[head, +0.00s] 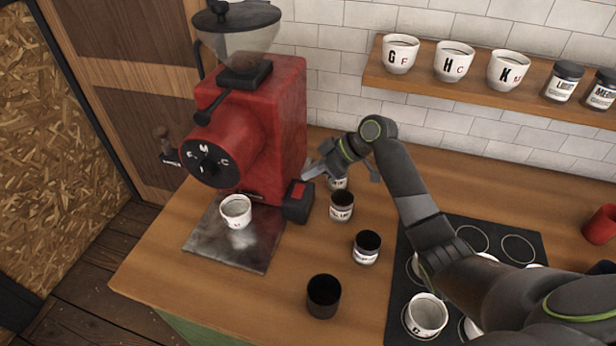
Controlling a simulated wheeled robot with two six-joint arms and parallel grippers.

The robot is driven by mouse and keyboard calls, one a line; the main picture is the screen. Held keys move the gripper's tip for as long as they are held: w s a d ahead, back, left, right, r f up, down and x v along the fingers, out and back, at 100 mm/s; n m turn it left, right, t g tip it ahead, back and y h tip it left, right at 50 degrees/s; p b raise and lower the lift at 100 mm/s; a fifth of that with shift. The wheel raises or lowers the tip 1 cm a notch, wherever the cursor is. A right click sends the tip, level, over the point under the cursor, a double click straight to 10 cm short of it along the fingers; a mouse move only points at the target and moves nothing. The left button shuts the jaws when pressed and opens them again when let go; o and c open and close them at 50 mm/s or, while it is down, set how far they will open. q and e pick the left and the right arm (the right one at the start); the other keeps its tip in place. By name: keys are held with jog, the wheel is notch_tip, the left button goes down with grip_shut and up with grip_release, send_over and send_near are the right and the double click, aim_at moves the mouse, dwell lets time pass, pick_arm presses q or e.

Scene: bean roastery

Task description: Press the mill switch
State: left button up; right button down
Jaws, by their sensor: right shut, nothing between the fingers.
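The red mill (262,135) stands at the back left of the wooden counter, with a clear hopper on top and a black dial marked with letters. At its lower right side is a black box with a red top, the mill switch (298,190). My right gripper (309,172) is shut and empty. Its fingertips point left, just above and beside the switch; I cannot tell whether they touch it. A white cup (236,211) sits on the metal plate under the mill. My left gripper is not in view.
Dark jars (342,205) stand partly under my right gripper, another jar (367,246) and a black cup (324,296) nearer. A black mat (480,222) with cups lies right. A wall shelf (430,82) holds cups and jars. The counter's front left is clear.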

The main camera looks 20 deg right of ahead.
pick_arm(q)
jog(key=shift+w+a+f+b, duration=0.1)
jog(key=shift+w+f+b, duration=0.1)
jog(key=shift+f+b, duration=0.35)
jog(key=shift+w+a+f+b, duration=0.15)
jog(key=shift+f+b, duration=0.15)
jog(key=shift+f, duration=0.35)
pick_arm(e)
jog(key=s+v, duration=0.1)
jog(key=v, duration=0.6)
jog(key=shift+a, duration=0.3)
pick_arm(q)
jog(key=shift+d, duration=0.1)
pick_arm(e)
jog(key=shift+w+r, duration=0.1)
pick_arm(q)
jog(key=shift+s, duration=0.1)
